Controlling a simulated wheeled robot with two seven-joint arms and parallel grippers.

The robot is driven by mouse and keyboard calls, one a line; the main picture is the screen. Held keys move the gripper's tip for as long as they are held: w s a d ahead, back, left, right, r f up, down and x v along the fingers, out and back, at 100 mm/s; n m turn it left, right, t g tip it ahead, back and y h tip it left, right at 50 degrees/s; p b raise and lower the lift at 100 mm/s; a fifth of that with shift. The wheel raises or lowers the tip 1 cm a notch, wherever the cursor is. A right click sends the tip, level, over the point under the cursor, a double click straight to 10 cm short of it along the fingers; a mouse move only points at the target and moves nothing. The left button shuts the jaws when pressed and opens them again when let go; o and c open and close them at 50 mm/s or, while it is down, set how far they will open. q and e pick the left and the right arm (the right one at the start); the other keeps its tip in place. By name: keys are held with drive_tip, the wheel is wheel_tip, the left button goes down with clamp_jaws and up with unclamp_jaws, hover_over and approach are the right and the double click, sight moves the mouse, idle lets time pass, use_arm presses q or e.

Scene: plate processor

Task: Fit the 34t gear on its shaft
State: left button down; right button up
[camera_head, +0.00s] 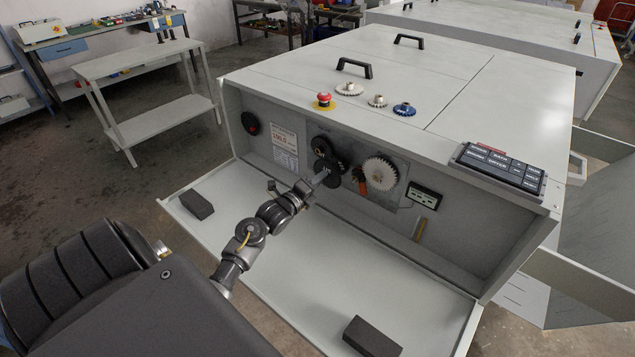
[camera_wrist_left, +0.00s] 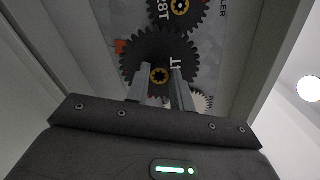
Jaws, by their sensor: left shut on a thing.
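A large black gear (camera_wrist_left: 140,62) marked with a partly covered "4T" sits at the fingertips of my left gripper (camera_wrist_left: 160,76). Its fingers are shut on it near the brass-coloured hub. In the head view the gear (camera_head: 324,167) is a dark disc at the tip of my left gripper (camera_head: 318,180), close to the recessed panel. A smaller black gear (camera_wrist_left: 190,20) marked "28T" is just above, and the teeth look close together. A large white gear (camera_head: 379,173) is to the right. I cannot tell whether the held gear sits on a shaft. My right gripper is not in view.
The opened front flap (camera_head: 290,262) carries dark blocks (camera_head: 371,338) at both ends. A keypad (camera_head: 500,168) is at the right. Recess walls flank my left gripper.

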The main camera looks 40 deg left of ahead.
use_arm(q)
drive_tip(key=shift+w+b, duration=0.8)
drive_tip(key=shift+w, duration=0.8)
drive_tip(key=c, duration=1.1)
unclamp_jaws()
drive_tip(key=shift+c, duration=0.2)
drive_tip(key=shift+s, duration=0.1)
drive_tip(key=shift+s+f, duration=0.15)
drive_tip(key=shift+s, duration=0.15)
drive_tip(key=s+b, duration=0.1)
drive_tip(key=s, duration=0.9)
drive_tip(key=shift+b, duration=0.4)
drive_tip(key=shift+d+r, duration=0.1)
drive_tip(key=shift+r, duration=0.15)
